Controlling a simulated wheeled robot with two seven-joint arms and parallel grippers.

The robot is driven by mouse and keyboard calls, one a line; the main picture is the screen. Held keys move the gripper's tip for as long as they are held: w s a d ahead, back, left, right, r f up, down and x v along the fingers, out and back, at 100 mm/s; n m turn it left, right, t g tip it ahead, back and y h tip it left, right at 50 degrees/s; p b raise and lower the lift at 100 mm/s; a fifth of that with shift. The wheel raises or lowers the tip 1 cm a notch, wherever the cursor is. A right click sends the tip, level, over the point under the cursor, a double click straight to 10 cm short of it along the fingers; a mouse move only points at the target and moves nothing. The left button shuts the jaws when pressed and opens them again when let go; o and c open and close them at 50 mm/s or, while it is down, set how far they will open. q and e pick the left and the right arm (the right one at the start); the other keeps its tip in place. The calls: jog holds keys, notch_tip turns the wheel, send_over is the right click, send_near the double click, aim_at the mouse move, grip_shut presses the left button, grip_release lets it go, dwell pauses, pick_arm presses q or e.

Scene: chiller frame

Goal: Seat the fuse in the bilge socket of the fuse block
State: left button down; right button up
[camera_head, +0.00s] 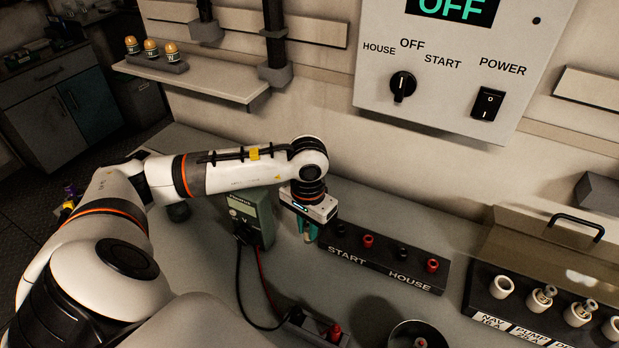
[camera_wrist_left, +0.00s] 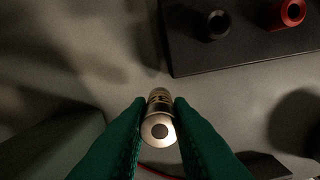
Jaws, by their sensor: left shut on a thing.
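My left gripper (camera_head: 308,233) is over the bench beside the terminal strip. In the left wrist view its green fingers (camera_wrist_left: 160,125) are shut on a small cylindrical fuse (camera_wrist_left: 159,130), with a round metal end toward the camera and dark print on its body. I cannot make out the fuse in the head view. The fuse block (camera_head: 488,303) is at the lower right, with a row of white round sockets. Two middle sockets hold metal-tipped fuses (camera_head: 543,295); the leftmost socket (camera_head: 502,287) looks empty. Labels read NAV and PUMP; no bilge label is readable. My right gripper is not in view.
A black terminal strip (camera_head: 388,262) marked START and HOUSE lies between gripper and block. A green meter (camera_head: 252,216) with leads stands left of the gripper. A round dish (camera_head: 417,330) is at the front. The block's raised lid (camera_head: 545,244) has a handle.

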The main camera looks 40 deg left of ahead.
aim_at(308, 242)
pick_arm(q)
jog(key=shift+f, duration=1.85)
jog(key=c, duration=1.3)
grip_release()
jog(key=shift+r, duration=0.15)
